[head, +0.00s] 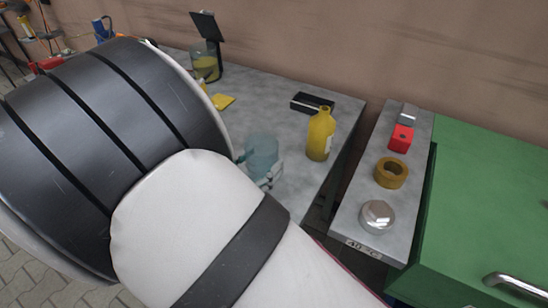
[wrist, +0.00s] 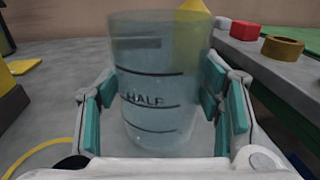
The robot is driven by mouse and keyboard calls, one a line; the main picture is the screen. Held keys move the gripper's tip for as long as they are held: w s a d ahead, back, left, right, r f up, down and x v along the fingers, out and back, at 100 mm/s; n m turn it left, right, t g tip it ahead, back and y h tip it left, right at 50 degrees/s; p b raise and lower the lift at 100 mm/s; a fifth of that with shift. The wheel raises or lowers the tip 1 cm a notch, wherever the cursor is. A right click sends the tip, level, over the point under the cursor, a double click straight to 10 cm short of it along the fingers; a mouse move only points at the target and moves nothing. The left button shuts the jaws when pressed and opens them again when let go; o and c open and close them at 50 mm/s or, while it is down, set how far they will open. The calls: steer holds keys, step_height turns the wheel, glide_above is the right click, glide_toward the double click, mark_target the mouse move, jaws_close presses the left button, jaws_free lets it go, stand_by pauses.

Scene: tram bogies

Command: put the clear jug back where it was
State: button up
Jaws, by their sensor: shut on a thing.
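The clear jug (wrist: 150,75) stands upright between the two teal-padded fingers of my gripper (wrist: 162,115) in the wrist view. It has dark level lines and the word HALF on its side. My gripper is shut on it, one finger on each side. In the head view the jug (head: 262,152) shows just beyond my arm, over the grey table, and my gripper (head: 264,172) is mostly hidden behind my arm. I cannot tell whether the jug's base touches the table.
A yellow bottle (head: 320,134) stands close right of the jug, with a black box (head: 312,103) behind. A container with yellow contents (head: 206,66) stands at the back. A narrow bench (head: 350,215) holds a red block (head: 401,138), a brass ring (head: 391,172) and a silver cap (head: 377,216).

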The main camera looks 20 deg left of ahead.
steer(key=shift+w+f+b, duration=0.1)
steer(key=shift+f+b, duration=0.2)
steer(key=shift+f, duration=0.55)
steer(key=shift+f, duration=0.15)
steer(key=o, duration=1.2)
